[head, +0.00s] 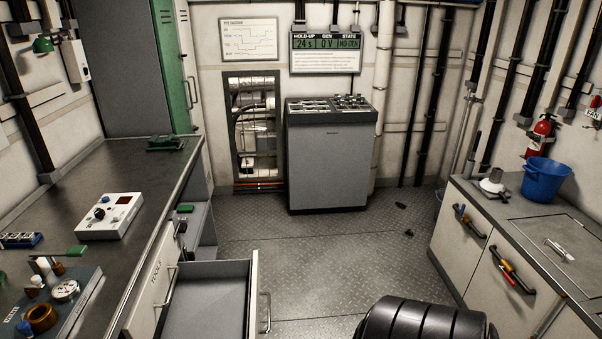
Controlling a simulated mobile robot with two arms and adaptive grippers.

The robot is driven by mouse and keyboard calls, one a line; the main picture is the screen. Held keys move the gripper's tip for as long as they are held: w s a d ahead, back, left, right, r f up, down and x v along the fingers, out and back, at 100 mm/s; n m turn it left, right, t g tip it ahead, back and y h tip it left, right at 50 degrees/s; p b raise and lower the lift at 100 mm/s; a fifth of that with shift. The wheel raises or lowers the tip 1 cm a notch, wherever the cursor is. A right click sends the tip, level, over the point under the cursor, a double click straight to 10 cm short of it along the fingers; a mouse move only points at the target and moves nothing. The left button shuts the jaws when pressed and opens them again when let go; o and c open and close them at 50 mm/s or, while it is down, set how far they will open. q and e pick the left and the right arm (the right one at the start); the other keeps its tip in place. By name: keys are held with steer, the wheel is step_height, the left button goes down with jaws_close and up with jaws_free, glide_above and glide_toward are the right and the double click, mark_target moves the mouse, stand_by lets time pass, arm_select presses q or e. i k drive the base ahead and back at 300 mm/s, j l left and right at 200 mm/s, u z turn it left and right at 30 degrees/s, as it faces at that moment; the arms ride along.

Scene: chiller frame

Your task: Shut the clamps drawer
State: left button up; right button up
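A drawer (208,294) stands pulled out from the left bench, low in the head view. Its inside is grey, and the part I see looks empty. Its pale front panel (252,292) faces right into the aisle and carries a metal bar handle (265,312). The bottom of the picture cuts the drawer off. No label shows on its front from here, so I cannot read whether it is the clamps drawer. Neither of my grippers is in view.
A dark ribbed rounded shape (425,322) fills the bottom right of centre; I cannot tell what it is. The floor (330,255) is mostly clear, with small dark bits near the right. A grey cabinet (332,160) stands at the back. A right counter (485,205) carries a blue bucket (544,181).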

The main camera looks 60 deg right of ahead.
mark_target(219, 298)
steer(key=z, duration=0.45)
steer(key=k+l+z, duration=0.1)
steer(key=z, duration=0.3)
steer(key=l+z, duration=0.2)
steer(key=z, duration=0.25)
steer(key=k, duration=0.05)
